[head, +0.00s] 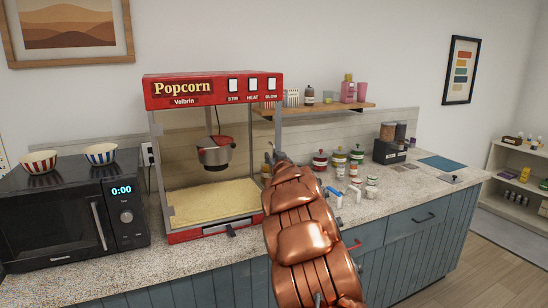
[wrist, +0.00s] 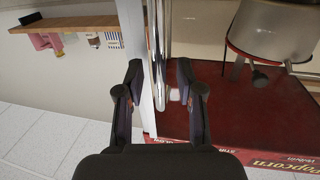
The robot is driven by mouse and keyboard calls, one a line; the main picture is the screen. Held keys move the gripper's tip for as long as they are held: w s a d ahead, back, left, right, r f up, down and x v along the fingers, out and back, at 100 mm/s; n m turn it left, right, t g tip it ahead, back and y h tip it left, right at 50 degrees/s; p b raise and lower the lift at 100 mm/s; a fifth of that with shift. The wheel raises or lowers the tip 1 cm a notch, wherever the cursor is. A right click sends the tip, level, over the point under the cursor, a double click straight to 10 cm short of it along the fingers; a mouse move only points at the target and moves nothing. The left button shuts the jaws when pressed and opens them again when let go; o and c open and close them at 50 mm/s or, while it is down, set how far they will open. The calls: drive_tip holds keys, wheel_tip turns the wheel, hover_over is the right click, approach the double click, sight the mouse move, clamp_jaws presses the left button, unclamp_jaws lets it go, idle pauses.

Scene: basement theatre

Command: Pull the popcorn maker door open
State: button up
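The popcorn maker (head: 212,92) stands on the counter, with a red top, a red base, clear sides and a hanging kettle (head: 215,152). Popcorn lies in its bottom. In the wrist view, which looks upside down, a shiny vertical chrome bar (wrist: 157,45), seemingly the door handle, runs beside a pale frame post (wrist: 149,110). My gripper (wrist: 160,82) is open, with one dark finger on each side of the bar and post. A gap shows at the right finger; I cannot tell whether either finger touches. In the head view my copper arm mostly hides the gripper and handle.
A microwave (head: 75,212) with two striped bowls stands left of the machine. Several jars (head: 338,158) and small bottles stand on the counter to the right, close to my arm. A wooden shelf (head: 330,108) holds cups above. Counter (head: 165,257) in front of the machine is mostly clear.

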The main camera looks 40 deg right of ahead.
drive_tip(key=shift+c, duration=0.2)
clamp_jaws()
idle(0.6)
